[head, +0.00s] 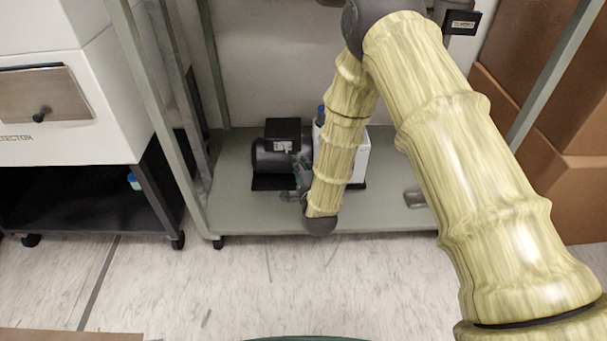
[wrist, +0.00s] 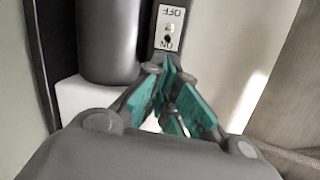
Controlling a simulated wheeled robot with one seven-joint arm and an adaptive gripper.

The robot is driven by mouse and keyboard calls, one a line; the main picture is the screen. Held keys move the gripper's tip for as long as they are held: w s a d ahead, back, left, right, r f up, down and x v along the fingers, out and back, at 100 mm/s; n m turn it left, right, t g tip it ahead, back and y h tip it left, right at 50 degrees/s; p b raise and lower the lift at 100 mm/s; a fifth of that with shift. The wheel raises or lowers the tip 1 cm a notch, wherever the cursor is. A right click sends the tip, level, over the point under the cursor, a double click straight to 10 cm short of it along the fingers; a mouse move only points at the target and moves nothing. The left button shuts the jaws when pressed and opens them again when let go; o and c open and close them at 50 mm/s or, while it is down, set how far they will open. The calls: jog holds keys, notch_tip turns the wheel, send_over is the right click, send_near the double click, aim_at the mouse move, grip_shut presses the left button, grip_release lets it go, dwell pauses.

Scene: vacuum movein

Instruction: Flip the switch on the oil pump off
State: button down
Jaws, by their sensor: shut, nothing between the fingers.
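The oil pump, with a dark motor (head: 270,156) and a white body (head: 359,160), sits on the low grey shelf in the head view. My arm covers part of it. In the wrist view its switch plate (wrist: 170,27) shows upside-down lettering, OFF at the top and ON at the bottom. The small toggle (wrist: 168,35) is between the words; which way it leans is too small to tell. My gripper (wrist: 166,62) is shut and empty, its teal-padded fingertips just below the plate's ON end. I cannot tell whether they touch it. In the head view my gripper (head: 303,172) is beside the motor.
The shelf (head: 230,190) has upright metal posts on both sides. A white cabinet on a black cart (head: 90,205) stands at the left. Brown boxes (head: 550,110) are stacked at the right. The floor (head: 330,280) in front is largely clear.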

aim_at(296, 147)
jog(key=shift+b+x, duration=0.7)
jog(key=shift+x, duration=1.35)
jog(key=shift+d, duration=0.1)
jog(key=shift+r+h+p, duration=0.1)
jog(key=shift+h+p, duration=0.2)
jog(key=shift+p, duration=0.05)
